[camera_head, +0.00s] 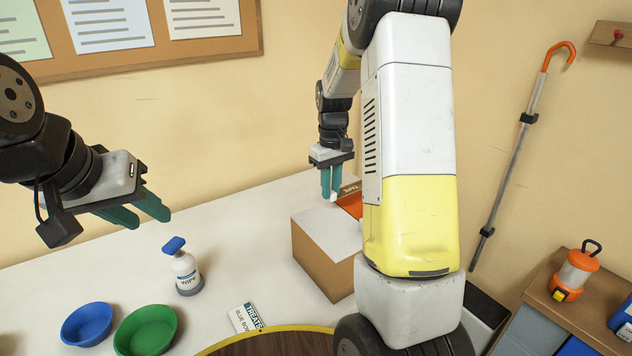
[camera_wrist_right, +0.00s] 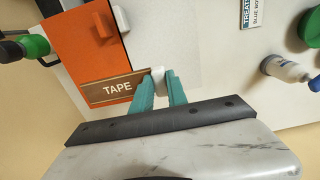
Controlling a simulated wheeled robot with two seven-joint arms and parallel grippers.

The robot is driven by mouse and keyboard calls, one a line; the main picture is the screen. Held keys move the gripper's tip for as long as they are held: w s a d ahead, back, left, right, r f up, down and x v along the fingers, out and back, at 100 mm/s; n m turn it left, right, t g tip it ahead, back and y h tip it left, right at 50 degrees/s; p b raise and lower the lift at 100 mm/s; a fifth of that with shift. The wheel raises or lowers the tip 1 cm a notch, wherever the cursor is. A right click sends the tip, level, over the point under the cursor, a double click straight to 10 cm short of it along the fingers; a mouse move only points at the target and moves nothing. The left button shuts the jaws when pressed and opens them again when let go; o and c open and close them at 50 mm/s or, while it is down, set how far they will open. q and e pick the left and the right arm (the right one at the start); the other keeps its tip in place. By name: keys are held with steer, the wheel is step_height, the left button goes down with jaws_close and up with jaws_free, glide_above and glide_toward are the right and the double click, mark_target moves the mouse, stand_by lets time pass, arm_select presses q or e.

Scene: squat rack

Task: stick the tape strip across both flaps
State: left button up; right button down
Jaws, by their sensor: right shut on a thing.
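A brown cardboard box (camera_head: 320,268) stands on the white table, its top white (camera_head: 330,230). An orange panel (camera_head: 350,205) lies behind the white top, partly hidden by my right arm; I cannot tell whether these are the two flaps. In the right wrist view the orange panel (camera_wrist_right: 85,40) borders a white surface (camera_wrist_right: 155,35). A brown plate marked TAPE (camera_wrist_right: 115,89) is beside my right gripper (camera_wrist_right: 159,82). That gripper is shut on a small white piece (camera_wrist_right: 159,73), perhaps the tape strip's end. My left gripper (camera_head: 150,219) is open and empty above the table.
A spray bottle (camera_head: 186,272), a blue bowl (camera_head: 88,324), a green bowl (camera_head: 146,331) and a TREATS card (camera_head: 246,317) are left of the box. An orange lantern (camera_head: 574,275) stands on a shelf at right. Clear table lies beyond the bottle.

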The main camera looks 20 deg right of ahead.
mark_target(330, 219)
steer(key=shift+f, duration=3.1)
steer(key=shift+f, duration=0.45)
steer(key=c, duration=1.2)
jaws_free()
steer(key=shift+c, duration=0.2)
steer(key=shift+r, duration=0.1)
step_height(330, 219, up, 8)
steer(key=shift+f, duration=0.25)
steer(key=shift+r, duration=0.1)
